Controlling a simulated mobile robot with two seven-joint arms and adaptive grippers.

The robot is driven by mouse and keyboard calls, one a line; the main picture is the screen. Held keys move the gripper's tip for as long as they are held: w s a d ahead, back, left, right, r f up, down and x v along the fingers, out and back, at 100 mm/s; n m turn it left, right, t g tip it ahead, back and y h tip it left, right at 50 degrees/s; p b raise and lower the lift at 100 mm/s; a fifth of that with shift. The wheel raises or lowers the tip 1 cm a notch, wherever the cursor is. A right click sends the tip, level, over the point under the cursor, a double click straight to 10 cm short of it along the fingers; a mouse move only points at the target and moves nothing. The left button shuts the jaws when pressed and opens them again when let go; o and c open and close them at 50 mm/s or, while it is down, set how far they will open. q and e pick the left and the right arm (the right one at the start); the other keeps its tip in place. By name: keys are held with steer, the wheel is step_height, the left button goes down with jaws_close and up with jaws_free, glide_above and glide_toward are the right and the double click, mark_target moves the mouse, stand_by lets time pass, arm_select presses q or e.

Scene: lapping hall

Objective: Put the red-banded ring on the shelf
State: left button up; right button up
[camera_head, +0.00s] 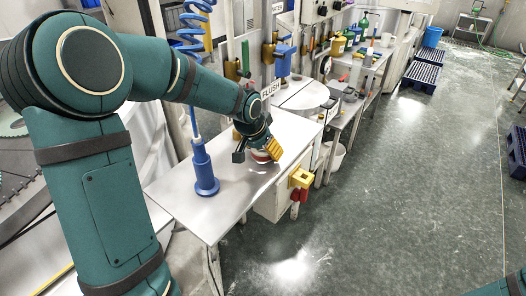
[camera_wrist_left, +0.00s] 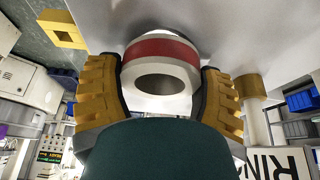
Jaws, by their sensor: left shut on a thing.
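The red-banded ring (camera_wrist_left: 160,65) is a white ring with a red band around it, seen large in the left wrist view. My left gripper (camera_wrist_left: 163,88) is shut on it, with one yellow ridged finger on each side. In the head view the left gripper (camera_head: 264,150) is over the far part of a grey metal table, and the ring (camera_head: 261,156) shows small and partly hidden at its fingers. I cannot tell whether the ring touches the tabletop. No shelf can be told for certain. My right gripper is out of view.
The metal table (camera_head: 222,204) has a blue post-like tool (camera_head: 204,172) standing on it, left of the gripper. A yellow and red fixture (camera_head: 300,184) is at the table's right side.

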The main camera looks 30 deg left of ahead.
arm_select(q)
steer(key=shift+f, duration=0.35)
steer(key=shift+f, duration=0.1)
steer(key=o, duration=1.3)
steer(key=shift+r, duration=0.2)
steer(key=p+v, duration=0.1)
steer(key=v, duration=1)
steer(key=shift+s+r, duration=0.15)
steer(key=shift+r, duration=0.25)
